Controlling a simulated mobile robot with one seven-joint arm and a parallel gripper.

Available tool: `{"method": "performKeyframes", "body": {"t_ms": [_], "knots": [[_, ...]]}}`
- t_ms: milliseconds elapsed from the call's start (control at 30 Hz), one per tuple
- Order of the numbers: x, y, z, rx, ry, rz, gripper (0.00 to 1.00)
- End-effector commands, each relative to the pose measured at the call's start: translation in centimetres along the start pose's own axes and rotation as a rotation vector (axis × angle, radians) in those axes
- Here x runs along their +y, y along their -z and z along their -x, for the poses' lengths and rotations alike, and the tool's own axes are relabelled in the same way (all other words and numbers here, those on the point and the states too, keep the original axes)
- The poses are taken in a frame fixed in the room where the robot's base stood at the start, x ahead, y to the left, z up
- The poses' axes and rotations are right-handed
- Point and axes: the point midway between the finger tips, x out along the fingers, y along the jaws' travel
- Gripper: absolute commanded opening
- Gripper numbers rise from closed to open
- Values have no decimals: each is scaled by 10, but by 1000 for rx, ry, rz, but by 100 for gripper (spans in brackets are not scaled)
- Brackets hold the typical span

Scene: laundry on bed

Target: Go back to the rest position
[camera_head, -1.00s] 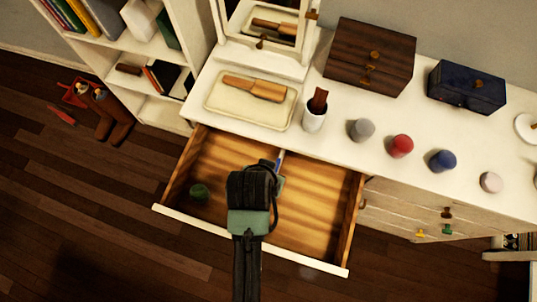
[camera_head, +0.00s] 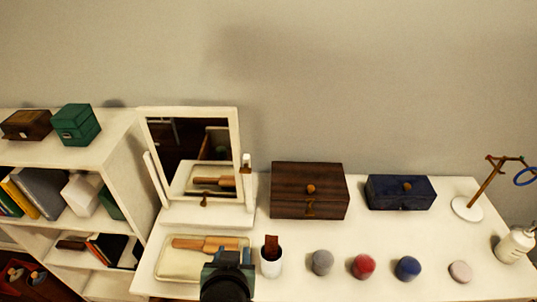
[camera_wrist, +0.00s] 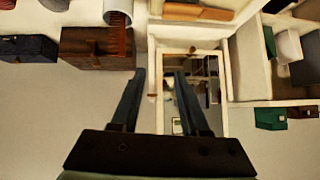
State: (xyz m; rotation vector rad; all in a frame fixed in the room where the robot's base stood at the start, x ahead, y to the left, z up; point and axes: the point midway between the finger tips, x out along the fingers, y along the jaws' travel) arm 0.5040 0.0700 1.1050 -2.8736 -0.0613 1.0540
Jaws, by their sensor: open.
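My gripper (camera_wrist: 160,75) shows in the wrist view with two blue-grey fingers spread apart and nothing between them. The wrist view is upside down, with the mirror beyond the fingertips. In the head view the end of my arm (camera_head: 228,278) rises at the bottom edge, in front of the tray and the white cup. The fingertips cannot be made out clearly there.
The white dresser top (camera_head: 300,235) carries a mirror (camera_head: 190,150), a tray (camera_head: 175,265) with a wooden brush (camera_head: 205,244), a cup (camera_head: 271,262), a brown box (camera_head: 309,190), a blue box (camera_head: 400,192) and several round jars. A bookshelf (camera_head: 120,150) stands left.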

Motion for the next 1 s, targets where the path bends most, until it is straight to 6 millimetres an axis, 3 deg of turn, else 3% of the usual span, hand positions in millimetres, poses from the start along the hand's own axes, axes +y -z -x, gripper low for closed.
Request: {"method": "performKeyframes", "body": {"t_ms": [33,200,367,500,600,733,833,1000], "knots": [[-1,41,11,104,13,-2,45],[0,161,66,440,43,6,45],[5,255,145,760,49,25,45],[12,317,232,1043,37,48,45],[16,344,293,1225,24,67,45],[20,361,356,1402,5,88,45],[21,365,383,1481,-5,97,45],[22,366,397,1520,-11,103,45]]}}
